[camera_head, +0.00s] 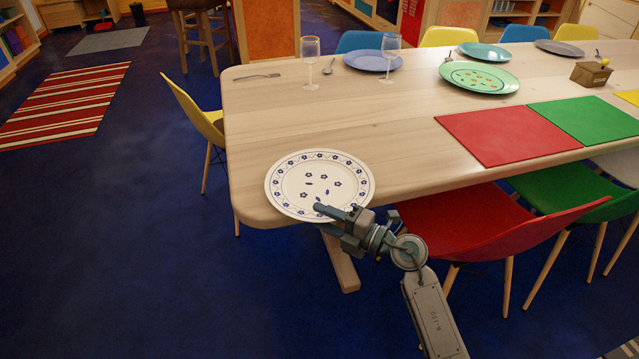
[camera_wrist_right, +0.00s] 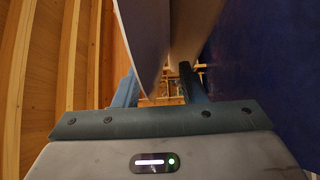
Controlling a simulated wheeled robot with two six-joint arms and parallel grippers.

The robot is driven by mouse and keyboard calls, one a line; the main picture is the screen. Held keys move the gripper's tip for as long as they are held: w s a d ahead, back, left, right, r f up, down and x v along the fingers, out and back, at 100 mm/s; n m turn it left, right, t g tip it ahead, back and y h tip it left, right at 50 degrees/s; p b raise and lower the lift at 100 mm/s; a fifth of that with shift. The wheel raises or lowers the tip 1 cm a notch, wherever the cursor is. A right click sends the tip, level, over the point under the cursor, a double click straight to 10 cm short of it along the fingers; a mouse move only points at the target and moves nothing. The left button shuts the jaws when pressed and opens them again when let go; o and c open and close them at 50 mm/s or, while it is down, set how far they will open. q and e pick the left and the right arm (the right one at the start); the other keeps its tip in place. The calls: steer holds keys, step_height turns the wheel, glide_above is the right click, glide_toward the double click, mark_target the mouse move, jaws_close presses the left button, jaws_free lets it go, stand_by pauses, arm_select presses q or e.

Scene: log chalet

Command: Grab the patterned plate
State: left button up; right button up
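A white plate with blue flowers and a blue dotted rim (camera_head: 308,178) lies at the near left corner of the wooden table (camera_head: 400,126). Its near rim reaches the table edge. My right gripper (camera_head: 338,211) is at the plate's near right rim, overlapping it in the head view. In the right wrist view the two fingers (camera_wrist_right: 158,88) stand apart, and a pale plate surface (camera_wrist_right: 146,40) comes down between them, nearer the left finger. I cannot tell whether a finger touches it. My left gripper is not in view.
A green plate with an orange pattern (camera_head: 478,77) and a blue plate (camera_head: 373,61) stand farther back. Two glasses (camera_head: 310,62) and a fork (camera_head: 257,76) are near the far side. Red (camera_head: 505,135) and green mats lie right. A red chair (camera_head: 480,222) stands close to my right arm.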

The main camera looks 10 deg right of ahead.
steer(key=shift+w+a, duration=0.2)
jaws_close()
steer(key=shift+r, duration=0.1)
